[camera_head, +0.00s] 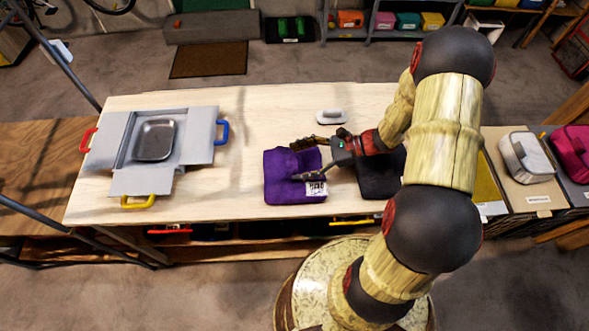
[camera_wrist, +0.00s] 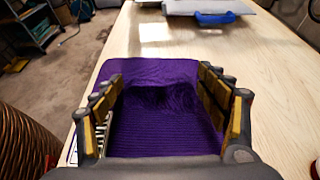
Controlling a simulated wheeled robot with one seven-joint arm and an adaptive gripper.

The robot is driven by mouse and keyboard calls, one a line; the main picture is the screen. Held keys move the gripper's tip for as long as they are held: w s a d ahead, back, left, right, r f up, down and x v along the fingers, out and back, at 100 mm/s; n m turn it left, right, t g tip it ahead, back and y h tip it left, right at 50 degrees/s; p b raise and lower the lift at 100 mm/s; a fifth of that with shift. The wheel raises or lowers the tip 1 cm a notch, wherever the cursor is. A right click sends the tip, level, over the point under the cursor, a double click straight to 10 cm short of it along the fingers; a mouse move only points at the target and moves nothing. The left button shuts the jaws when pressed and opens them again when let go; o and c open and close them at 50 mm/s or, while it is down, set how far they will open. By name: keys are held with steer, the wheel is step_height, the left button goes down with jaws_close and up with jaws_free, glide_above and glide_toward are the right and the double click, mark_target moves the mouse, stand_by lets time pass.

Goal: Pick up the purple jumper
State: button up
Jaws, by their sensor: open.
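The purple jumper (camera_head: 283,188) lies folded on the pale wooden table (camera_head: 240,110), near its front edge, with a white label at its lower right corner. My gripper (camera_head: 306,160) comes in from the right over the jumper. In the wrist view the jumper (camera_wrist: 160,125) fills the space between the two fingers of my gripper (camera_wrist: 165,92). The fingers are spread wide, one towards each side of the jumper. Nothing is gripped. I cannot tell whether the fingertips touch the fabric.
A black folded item (camera_head: 377,180) lies just right of the jumper, partly behind my arm. A white-handled tool (camera_head: 331,117) lies behind it. A grey tray with coloured handles (camera_head: 194,137) stands at the table's left. The table between tray and jumper is clear.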

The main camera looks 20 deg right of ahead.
steer(key=shift+c, duration=0.6)
steer(key=shift+s+f, duration=0.1)
jaws_close()
stand_by(0.3)
